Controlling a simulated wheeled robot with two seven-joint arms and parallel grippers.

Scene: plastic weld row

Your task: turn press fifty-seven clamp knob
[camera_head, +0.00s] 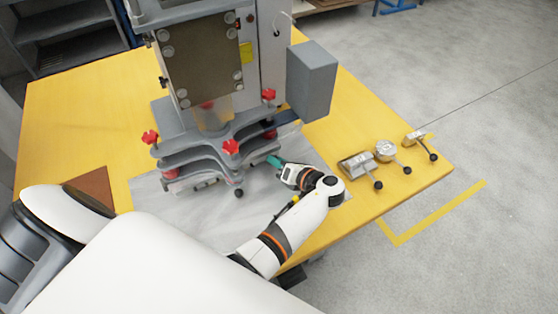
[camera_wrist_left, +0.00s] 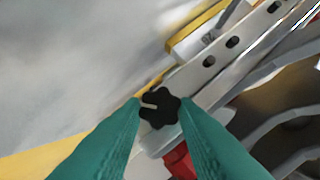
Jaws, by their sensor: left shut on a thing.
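The grey press (camera_head: 220,65) stands on the yellow table, with red star knobs (camera_head: 231,147) on its stacked clamp plates. My left gripper (camera_head: 274,161) reaches in at the right side of the press base. In the left wrist view its teal fingers are shut on a black lobed knob (camera_wrist_left: 160,107) with a pale pointer line, one finger on each side. The line points toward the upper left finger. In the head view the gripper hides this knob. Another black ball knob (camera_head: 239,193) sits at the front of the plates. My right gripper is not in view.
Several metal parts with black ball handles, including a block (camera_head: 356,165) and a round one (camera_head: 386,150), lie on the yellow table (camera_head: 85,100) at right. A grey box (camera_head: 311,80) juts from the press. A brown square (camera_head: 92,187) lies at left.

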